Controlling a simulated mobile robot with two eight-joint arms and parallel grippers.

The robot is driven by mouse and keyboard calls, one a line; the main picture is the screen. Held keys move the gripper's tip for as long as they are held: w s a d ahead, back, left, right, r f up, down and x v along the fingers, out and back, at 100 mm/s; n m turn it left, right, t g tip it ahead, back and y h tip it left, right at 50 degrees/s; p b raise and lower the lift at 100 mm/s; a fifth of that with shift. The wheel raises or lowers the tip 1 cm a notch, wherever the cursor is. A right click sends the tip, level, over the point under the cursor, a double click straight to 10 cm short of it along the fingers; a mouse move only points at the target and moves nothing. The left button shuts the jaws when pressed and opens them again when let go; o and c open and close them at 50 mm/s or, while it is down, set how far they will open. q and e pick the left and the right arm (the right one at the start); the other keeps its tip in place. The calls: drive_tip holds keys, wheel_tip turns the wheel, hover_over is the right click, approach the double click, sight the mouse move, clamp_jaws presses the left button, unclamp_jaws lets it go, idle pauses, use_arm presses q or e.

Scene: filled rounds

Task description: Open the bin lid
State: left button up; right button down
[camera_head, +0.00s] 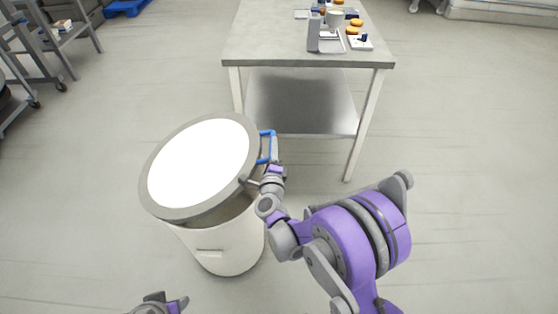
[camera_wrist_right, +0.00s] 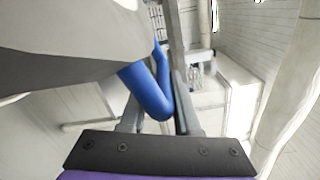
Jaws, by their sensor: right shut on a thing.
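The white round bin (camera_head: 222,245) stands on the floor left of the centre in the head view. Its lid (camera_head: 200,160), a white disc with a grey rim, sits tilted, with a dark gap above the bin's near right side. A blue handle (camera_head: 273,146) sticks out from the lid's right edge. My right gripper (camera_head: 275,164) is shut on this handle. In the right wrist view the blue handle (camera_wrist_right: 148,90) passes between the fingers, beside the grey lid edge (camera_wrist_right: 70,55). My left gripper (camera_head: 160,304) is partly in view at the bottom edge; its fingers are unclear.
A table (camera_head: 300,50) with a lower shelf stands behind the bin to the right. A rack (camera_head: 60,40) on wheels is at the far left. The floor right of the table is clear.

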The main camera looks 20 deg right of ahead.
drive_tip(key=w+a+r+n+p, duration=0.2)
drive_tip(key=a+r+n+p, duration=0.3)
drive_tip(key=r, duration=0.6)
drive_tip(key=w+a+r+p, duration=0.1)
drive_tip(key=a+r+p, duration=0.3)
drive_tip(key=a+r, duration=0.5)
use_arm(q)
wheel_tip(320, 180, up, 16)
drive_tip(key=w+p, duration=0.1)
drive_tip(key=p, duration=0.3)
drive_tip(key=shift+w+t, duration=0.2)
drive_tip(key=shift+t, duration=0.2)
use_arm(e)
drive_tip(key=w+a+r+n, duration=0.2)
drive_tip(key=a+r, duration=0.4)
drive_tip(key=a, duration=0.2)
drive_tip(key=w+a+r+n, duration=0.3)
drive_tip(key=a+r, duration=0.3)
drive_tip(key=a, duration=0.1)
drive_tip(key=shift+w+a+r+n, duration=0.3)
drive_tip(key=shift+a+r, duration=0.1)
drive_tip(key=c, duration=0.8)
unclamp_jaws()
drive_tip(key=shift+o, duration=0.2)
